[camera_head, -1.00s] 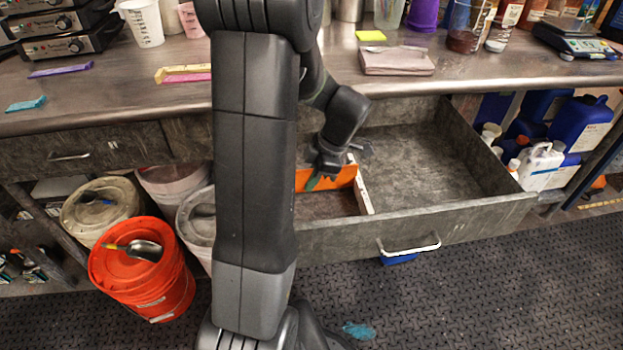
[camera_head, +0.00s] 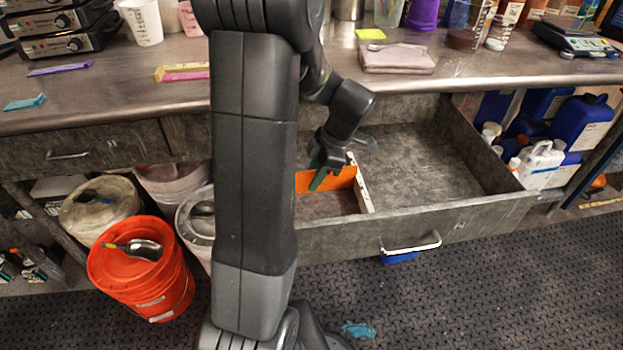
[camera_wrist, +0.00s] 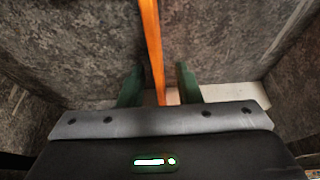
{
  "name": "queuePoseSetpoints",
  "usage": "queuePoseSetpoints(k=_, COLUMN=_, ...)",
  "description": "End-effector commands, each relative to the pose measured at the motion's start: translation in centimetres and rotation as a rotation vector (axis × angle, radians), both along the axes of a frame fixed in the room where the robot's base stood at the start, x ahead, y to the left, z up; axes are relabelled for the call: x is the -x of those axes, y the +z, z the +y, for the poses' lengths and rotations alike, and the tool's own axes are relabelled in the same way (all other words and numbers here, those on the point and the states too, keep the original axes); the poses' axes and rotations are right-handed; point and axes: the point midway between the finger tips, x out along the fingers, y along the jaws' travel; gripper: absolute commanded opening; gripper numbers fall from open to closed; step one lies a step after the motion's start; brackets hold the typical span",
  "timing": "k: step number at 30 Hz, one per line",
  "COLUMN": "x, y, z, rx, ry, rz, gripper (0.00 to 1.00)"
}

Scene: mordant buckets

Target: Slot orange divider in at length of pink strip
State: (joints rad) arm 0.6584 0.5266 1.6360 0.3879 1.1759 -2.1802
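The orange divider (camera_head: 343,180) stands on edge in the left part of the open drawer (camera_head: 440,205). Its right end meets a cream divider (camera_head: 364,192). My gripper (camera_head: 322,176) is over the orange divider; my arm column hides the drawer's left part. In the wrist view, the orange divider (camera_wrist: 152,45) runs between my two green fingertips (camera_wrist: 157,84), with a gap on each side, so the gripper is open around it. The pink strip (camera_head: 187,76) lies on the counter beside a cream strip (camera_head: 183,69).
A purple strip (camera_head: 60,68) and a teal strip (camera_head: 25,102) lie on the counter (camera_head: 120,85). A folded cloth (camera_head: 397,59) sits above the drawer. An orange bucket (camera_head: 140,270) stands below at left. The drawer's right part is empty.

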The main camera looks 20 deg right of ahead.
Motion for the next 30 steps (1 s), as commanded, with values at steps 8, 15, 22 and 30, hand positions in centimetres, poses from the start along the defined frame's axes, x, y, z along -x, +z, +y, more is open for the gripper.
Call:
queuePoseSetpoints(k=8, x=0.6, y=6.3, z=-2.5, rx=0.003, ry=-0.003, rz=-0.004, gripper=0.31)
queuePoseSetpoints(k=15, x=0.9, y=10.0, z=-4.0, rx=0.003, ry=-0.002, rz=-0.002, gripper=0.31)
queuePoseSetpoints(k=22, x=1.1, y=11.0, z=-4.4, rx=0.001, ry=-0.001, rz=0.001, gripper=0.31)
queuePoseSetpoints(k=30, x=1.1, y=11.0, z=-4.4, rx=0.001, ry=0.000, rz=0.000, gripper=0.31)
